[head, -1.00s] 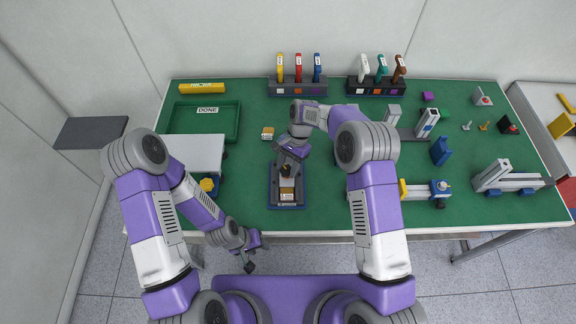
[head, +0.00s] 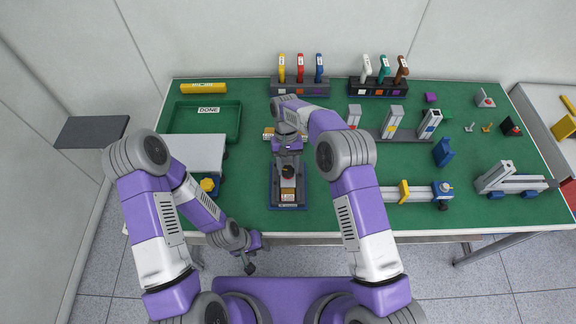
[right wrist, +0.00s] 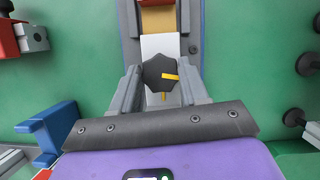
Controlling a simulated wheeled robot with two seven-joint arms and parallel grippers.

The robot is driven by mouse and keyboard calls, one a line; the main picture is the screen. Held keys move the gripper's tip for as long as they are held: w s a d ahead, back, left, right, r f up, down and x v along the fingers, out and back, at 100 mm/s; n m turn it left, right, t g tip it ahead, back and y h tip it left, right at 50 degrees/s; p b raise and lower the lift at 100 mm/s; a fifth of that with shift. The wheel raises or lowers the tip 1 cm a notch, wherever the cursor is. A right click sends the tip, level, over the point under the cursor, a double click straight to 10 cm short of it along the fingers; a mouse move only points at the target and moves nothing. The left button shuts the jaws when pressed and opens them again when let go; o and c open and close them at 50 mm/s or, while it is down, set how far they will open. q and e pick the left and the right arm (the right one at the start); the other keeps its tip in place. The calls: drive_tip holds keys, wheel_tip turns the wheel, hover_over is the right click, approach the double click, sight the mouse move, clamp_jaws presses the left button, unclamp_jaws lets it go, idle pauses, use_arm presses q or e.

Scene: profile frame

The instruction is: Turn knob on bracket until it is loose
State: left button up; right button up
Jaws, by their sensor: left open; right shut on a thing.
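A dark lobed knob (right wrist: 160,72) with a yellow mark on top sits between my right gripper's fingers (right wrist: 158,88) in the right wrist view. Its mark points right, and a second yellow mark just below it points down. A white surface lies behind the knob. In the head view the knob (head: 288,171) is on the bracket in a blue-edged fixture (head: 288,207) at the table's front middle. My right gripper (head: 288,163) comes down on it from the far side, shut on it. My left gripper (head: 249,267) is open and empty, low in front of the table edge.
A green DONE tray (head: 234,128) lies at the back left, with a light grey plate (head: 193,153) before it. Racks with coloured handles (head: 299,86) stand at the back. A rail with a yellow piece (head: 404,192) and several aluminium profile parts (head: 508,177) occupy the right.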

idle(0.3)
drive_tip(key=o, duration=0.8)
drive_tip(key=shift+p+v, duration=0.3)
drive_tip(key=shift+v, duration=3.45)
drive_tip(key=shift+r, duration=0.1)
